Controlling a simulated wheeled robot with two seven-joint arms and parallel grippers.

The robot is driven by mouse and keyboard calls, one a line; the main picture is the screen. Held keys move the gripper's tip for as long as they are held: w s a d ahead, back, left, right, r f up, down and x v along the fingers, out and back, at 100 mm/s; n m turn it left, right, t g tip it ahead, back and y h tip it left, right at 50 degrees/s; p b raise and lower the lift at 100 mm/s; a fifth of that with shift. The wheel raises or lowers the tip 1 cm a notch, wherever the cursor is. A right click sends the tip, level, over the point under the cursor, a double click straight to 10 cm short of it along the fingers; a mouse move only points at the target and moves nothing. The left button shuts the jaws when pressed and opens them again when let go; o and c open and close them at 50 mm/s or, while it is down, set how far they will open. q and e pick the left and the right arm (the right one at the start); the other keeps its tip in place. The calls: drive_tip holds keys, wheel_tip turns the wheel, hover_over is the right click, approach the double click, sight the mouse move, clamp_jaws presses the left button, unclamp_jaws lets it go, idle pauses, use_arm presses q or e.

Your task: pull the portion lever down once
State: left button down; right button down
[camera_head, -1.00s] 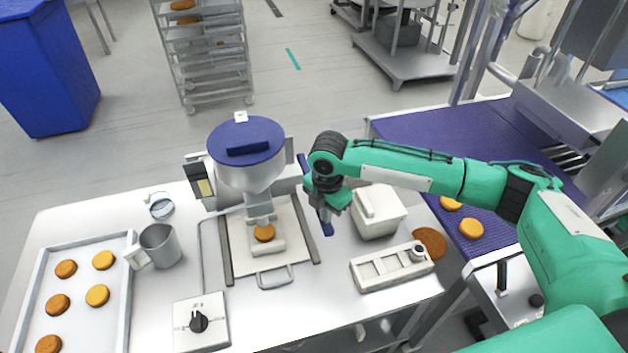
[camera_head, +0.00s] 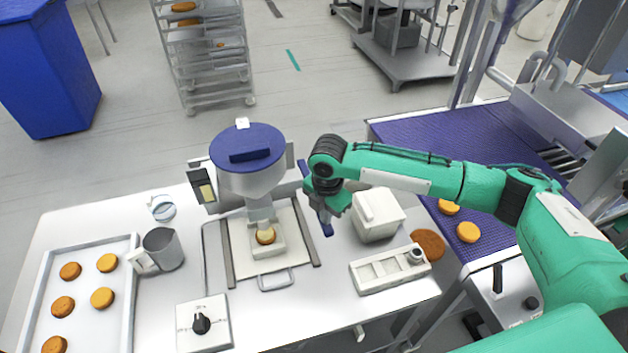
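The filling dispenser has a white hopper with a blue lid (camera_head: 248,148) and stands on the white table. A blue lever (camera_head: 327,229) is on its right side, slanting down to the right; its middle is hidden behind my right gripper. My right gripper (camera_head: 328,208) is at this lever, and its fingers are too small and dark to show whether they are closed on it. A round (camera_head: 265,236) with a pale top lies under the nozzle. My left gripper is out of view.
A tray (camera_head: 131,290) of rounds and a metal jug (camera_head: 162,250) are at left. A dial box (camera_head: 204,324) is in front. A white box (camera_head: 378,215) and a compartmented holder (camera_head: 390,273) stand right of the dispenser. A blue conveyor (camera_head: 400,129) carries rounds.

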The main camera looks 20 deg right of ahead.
wheel_tip(320, 180, up, 13)
drive_tip(key=p, duration=0.9)
drive_tip(key=shift+f+p, duration=0.2)
drive_tip(key=shift+p, duration=0.15)
